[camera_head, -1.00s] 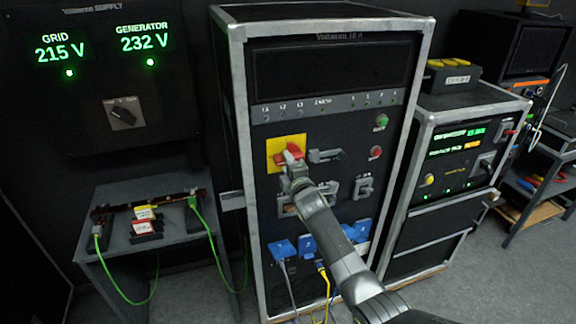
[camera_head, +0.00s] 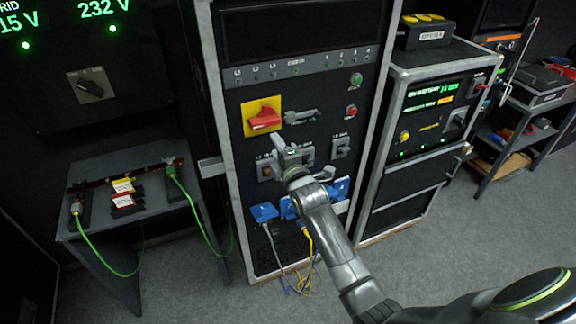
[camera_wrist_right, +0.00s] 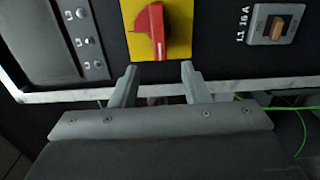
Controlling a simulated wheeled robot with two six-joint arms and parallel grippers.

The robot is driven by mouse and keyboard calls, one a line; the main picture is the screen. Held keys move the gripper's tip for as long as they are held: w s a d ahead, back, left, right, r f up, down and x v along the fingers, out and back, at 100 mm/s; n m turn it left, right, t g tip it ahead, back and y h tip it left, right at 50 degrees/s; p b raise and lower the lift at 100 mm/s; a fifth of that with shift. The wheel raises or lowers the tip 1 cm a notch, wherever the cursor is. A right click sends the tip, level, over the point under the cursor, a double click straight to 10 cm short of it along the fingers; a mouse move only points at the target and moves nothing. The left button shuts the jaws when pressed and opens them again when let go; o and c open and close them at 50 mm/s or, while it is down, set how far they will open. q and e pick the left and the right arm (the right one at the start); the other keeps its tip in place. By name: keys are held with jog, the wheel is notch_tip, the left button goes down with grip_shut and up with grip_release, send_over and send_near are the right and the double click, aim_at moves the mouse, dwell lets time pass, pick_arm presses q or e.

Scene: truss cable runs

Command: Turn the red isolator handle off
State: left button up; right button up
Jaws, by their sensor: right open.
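The red isolator handle (camera_head: 264,118) sits on a yellow plate (camera_head: 248,107) on the front of the tall rack cabinet. It lies roughly crosswise, with a slight tilt in the head view. My right gripper (camera_head: 287,148) is below it and to its right, apart from it. In the right wrist view the red handle (camera_wrist_right: 151,30) on its yellow plate (camera_wrist_right: 178,30) lies beyond the fingertips. There my right gripper (camera_wrist_right: 158,72) is open with nothing between its fingers. My left gripper is not in view.
A small switch (camera_head: 301,117) is right of the yellow plate, with a green button (camera_head: 356,79) and a red button (camera_head: 351,111) farther right. Breakers sit just below. Blue sockets (camera_head: 264,212) with hanging cables are lower. A side table (camera_head: 95,168) stands left.

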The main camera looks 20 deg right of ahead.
jog(key=s+b, duration=0.1)
jog(key=s, duration=0.6)
jog(key=shift+b, duration=0.3)
jog(key=shift+d, duration=0.15)
